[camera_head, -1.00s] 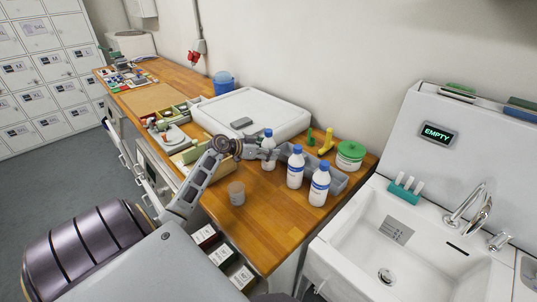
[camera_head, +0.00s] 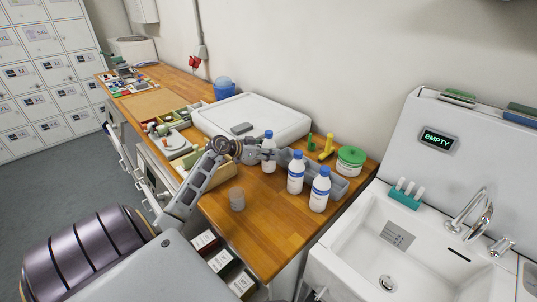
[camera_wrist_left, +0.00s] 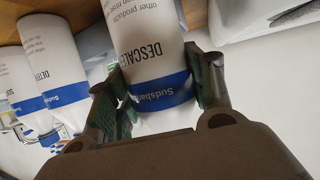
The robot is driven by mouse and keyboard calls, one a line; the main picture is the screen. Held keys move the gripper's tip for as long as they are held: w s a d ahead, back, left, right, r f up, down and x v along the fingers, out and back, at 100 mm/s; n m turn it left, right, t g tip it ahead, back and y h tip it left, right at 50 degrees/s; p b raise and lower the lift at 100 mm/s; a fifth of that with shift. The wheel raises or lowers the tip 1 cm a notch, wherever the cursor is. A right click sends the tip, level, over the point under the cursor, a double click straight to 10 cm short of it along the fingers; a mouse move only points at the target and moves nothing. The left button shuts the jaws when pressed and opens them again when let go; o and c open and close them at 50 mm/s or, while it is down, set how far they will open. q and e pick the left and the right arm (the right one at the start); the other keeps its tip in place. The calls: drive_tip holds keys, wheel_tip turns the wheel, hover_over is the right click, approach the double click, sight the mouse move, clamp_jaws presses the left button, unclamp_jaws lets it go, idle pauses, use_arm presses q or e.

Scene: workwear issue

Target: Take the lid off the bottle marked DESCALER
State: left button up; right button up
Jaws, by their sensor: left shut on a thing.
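The white bottle marked DESCALER (camera_wrist_left: 150,40) fills the middle of the left wrist view, its lettering upside down there. In the head view it is the farthest of three white bottles (camera_head: 268,160), upright on the wooden counter with its blue lid (camera_head: 269,134) on. My left gripper (camera_wrist_left: 157,88) is shut on the bottle's body near its blue band, one finger on each side. It also shows in the head view (camera_head: 264,154), beside the bottle and below the lid. My right gripper is not in view.
Two more blue-lidded bottles (camera_head: 295,173) (camera_head: 319,189) stand close to the right. A grey tray (camera_head: 341,187) lies behind them, with a green-lidded tub (camera_head: 350,161) beyond. A clear cup (camera_head: 237,199) stands in front. The counter's front right (camera_head: 270,235) is clear, and a sink (camera_head: 350,240) adjoins.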

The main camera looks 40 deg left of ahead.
sight(268, 132)
use_arm(q)
wheel_tip(268, 132, up, 8)
drive_tip(key=shift+r, duration=0.15)
idle(0.3)
drive_tip(key=o, duration=0.7)
drive_tip(key=c, duration=0.9)
